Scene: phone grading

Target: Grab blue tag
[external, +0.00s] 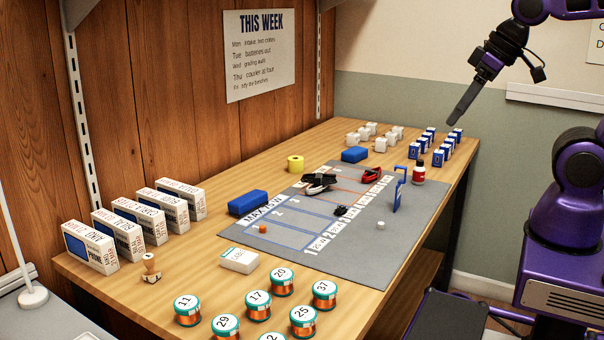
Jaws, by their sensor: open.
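Several small blocks with blue faces (438,158) stand in two rows at the far right of the table; they look like the blue tags, but they are too small to tell for sure. Similar white blocks (380,145) stand to their left. A thin blue upright piece (397,195) stands on the right part of the grey mat. My gripper (456,120) hangs in the air above the far right end of the table, over the blue-faced blocks in the picture. It is open and nothing shows in it.
A wooden wall borders the left.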

